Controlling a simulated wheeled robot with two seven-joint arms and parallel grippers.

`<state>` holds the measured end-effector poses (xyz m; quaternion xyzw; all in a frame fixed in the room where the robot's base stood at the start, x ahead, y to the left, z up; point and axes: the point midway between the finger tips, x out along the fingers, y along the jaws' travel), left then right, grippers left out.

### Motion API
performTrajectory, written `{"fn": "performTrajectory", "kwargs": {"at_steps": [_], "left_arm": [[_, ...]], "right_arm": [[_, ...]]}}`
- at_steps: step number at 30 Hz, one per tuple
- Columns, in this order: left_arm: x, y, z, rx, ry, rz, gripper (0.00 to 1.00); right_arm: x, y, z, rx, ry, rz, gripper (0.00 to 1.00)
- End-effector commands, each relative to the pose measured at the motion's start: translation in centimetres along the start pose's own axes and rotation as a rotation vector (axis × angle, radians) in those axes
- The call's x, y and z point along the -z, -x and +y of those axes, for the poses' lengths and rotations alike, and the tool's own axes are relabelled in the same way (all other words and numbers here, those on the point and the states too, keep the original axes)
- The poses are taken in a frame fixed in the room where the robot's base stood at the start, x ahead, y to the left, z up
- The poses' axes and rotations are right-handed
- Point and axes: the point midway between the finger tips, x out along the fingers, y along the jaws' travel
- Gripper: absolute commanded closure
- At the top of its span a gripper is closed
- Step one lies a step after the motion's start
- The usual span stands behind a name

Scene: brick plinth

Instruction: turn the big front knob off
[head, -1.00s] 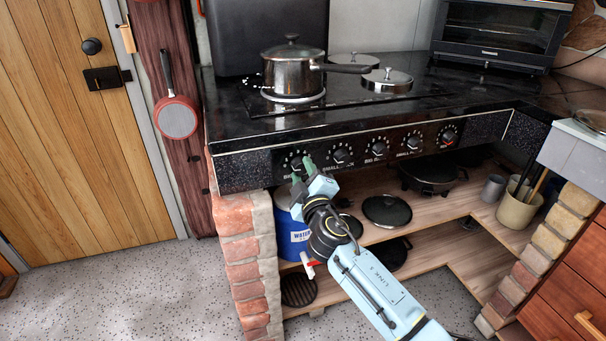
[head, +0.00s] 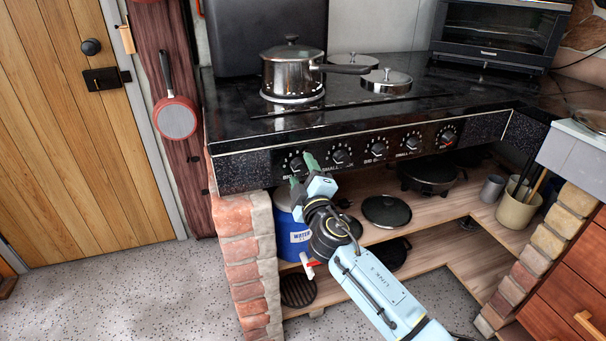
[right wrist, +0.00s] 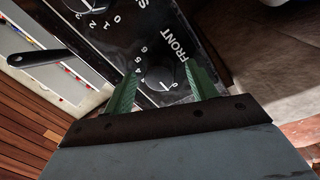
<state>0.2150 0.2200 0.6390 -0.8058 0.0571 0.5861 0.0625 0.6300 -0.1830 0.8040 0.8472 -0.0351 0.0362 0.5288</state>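The stove's front panel carries a row of black knobs. The leftmost one, the big front knob (head: 296,163), has a "BIG" label below it, partly hidden by my gripper. In the right wrist view this knob (right wrist: 160,78) sits beside the word "FRONT", with printed digits around it. A white mark shows on its lower right side, but I cannot tell its exact setting. My right gripper (head: 301,169) is open in front of the knob. In the right wrist view its green fingers (right wrist: 162,75) stand on either side of the knob, with visible gaps. My left gripper is out of view.
The neighbouring knob (head: 340,156) is close on the right. A lidded pot (head: 292,75) stands on the black cooktop (head: 240,125) above. Below are a wooden shelf (head: 430,210) with pans, a blue container (head: 290,235) and a brick pillar (head: 242,260).

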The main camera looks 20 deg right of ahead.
Motion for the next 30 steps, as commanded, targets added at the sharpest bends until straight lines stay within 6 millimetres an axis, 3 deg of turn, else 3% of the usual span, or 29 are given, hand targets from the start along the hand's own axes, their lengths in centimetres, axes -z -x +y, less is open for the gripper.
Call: {"fn": "performTrajectory", "kwargs": {"at_steps": [11, 21, 30], "left_arm": [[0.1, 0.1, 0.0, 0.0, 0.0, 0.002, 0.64], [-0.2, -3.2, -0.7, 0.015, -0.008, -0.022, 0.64], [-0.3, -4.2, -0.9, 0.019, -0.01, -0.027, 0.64]], "right_arm": [[0.0, 0.7, 0.0, 0.002, -0.002, 0.0, 0.43], [0.0, 6.9, -0.1, 0.003, -0.003, -0.002, 0.43], [0.0, 11.9, -0.1, 0.002, -0.003, -0.001, 0.43]]}}
